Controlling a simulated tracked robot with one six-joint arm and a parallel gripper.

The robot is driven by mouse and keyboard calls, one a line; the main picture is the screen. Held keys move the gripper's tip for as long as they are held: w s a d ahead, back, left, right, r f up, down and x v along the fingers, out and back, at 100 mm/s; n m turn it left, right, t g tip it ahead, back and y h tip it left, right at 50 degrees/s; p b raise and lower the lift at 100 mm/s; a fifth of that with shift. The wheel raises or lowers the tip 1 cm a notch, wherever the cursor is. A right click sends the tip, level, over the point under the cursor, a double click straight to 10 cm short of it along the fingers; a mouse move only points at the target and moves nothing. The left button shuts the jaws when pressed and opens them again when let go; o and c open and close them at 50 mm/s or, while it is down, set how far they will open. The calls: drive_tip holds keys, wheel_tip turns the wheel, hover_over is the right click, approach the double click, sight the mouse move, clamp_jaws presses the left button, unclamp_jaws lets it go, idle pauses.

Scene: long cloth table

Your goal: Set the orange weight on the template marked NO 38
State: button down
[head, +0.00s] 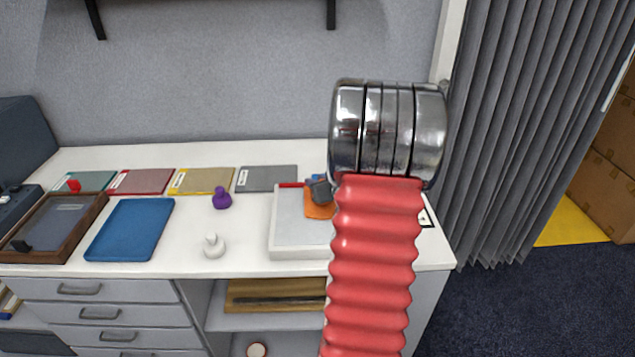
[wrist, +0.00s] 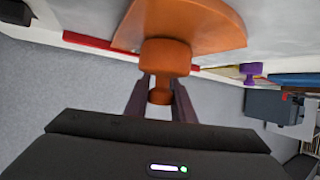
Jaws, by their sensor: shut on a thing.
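The orange weight (wrist: 166,57) shows in the wrist view, with its narrow end between the two dark fingers of my gripper (wrist: 161,98). A flat orange piece (wrist: 190,22) lies just beyond it; I cannot tell whether the weight touches it. In the head view my gripper (head: 320,190) is above the orange patch (head: 319,210) on a pale raised board (head: 287,230), and my red arm hides the right side. Flat templates lie along the table's back: green (head: 92,180), red (head: 140,181), yellow (head: 205,180) and grey (head: 268,178). Their label markings are unreadable.
A purple weight (head: 222,199) and a white weight (head: 214,246) stand left of the board. A blue tray (head: 130,229) and a wood-framed tray (head: 77,218) lie further left. A red bar (head: 291,185) is by the board's back edge. A grey curtain hangs to the right.

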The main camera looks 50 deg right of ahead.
drive_tip(key=shift+f, duration=0.1)
idle(0.3)
drive_tip(key=c, duration=1.5)
unclamp_jaws()
drive_tip(key=shift+f, duration=0.1)
drive_tip(key=shift+s+r, duration=0.1)
drive_tip(key=shift+r, duration=0.1)
drive_tip(key=v, duration=1.1)
drive_tip(key=shift+s+a+r, duration=0.1)
drive_tip(key=shift+s+a, duration=0.1)
drive_tip(key=shift+s, duration=0.15)
